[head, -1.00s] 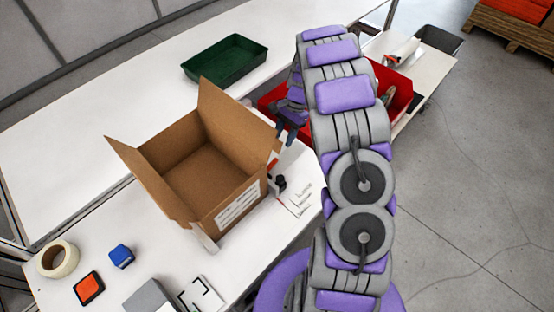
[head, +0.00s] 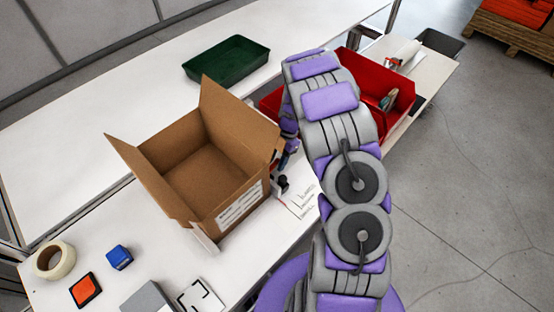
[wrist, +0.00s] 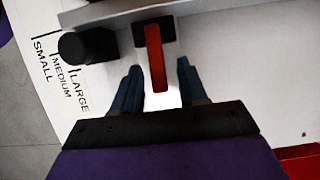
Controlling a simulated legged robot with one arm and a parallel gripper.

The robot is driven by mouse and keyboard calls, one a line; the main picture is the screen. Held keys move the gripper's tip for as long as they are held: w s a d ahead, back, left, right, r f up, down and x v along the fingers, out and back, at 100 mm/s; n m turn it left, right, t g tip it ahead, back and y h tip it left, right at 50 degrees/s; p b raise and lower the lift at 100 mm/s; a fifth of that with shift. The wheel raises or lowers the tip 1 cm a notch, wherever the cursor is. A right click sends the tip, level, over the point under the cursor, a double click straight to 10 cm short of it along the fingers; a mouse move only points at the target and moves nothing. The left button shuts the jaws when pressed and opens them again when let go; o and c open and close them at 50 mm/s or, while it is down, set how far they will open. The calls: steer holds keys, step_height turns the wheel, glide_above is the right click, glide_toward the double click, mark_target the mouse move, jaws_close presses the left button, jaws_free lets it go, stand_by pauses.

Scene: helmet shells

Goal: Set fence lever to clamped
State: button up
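The fence lever (wrist: 155,58) is a red bar on a dark base in the wrist view, mounted on the grey fence (wrist: 130,22). My gripper (wrist: 158,78) is open, with one dark blue finger on each side of the lever's free end. Both fingers look apart from the lever. A black knob (wrist: 88,46) stands to the left of the lever, beside the printed SMALL, MEDIUM and LARGE marks (wrist: 60,75). In the head view the knob (head: 283,182) shows beside the box, while my arm and the box flap largely hide the lever and gripper.
An open cardboard box (head: 225,208) stands close left of my gripper. A red bin (head: 400,92) is behind my arm and a green tray (head: 225,60) lies at the back. Tape (head: 42,262), a blue block (head: 120,256) and an orange pad (head: 85,290) lie at the front left.

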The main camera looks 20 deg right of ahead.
steer(key=shift+d, duration=0.15)
jaws_close()
steer(key=shift+p, duration=0.35)
steer(key=shift+w+y+p, duration=0.15)
steer(key=shift+y+p, duration=0.15)
steer(key=shift+d+f+g+y+p, duration=0.2)
steer(key=shift+f+g+y+p, duration=0.55)
steer(key=shift+y+p, duration=0.65)
steer(key=shift+f, duration=0.2)
jaws_free()
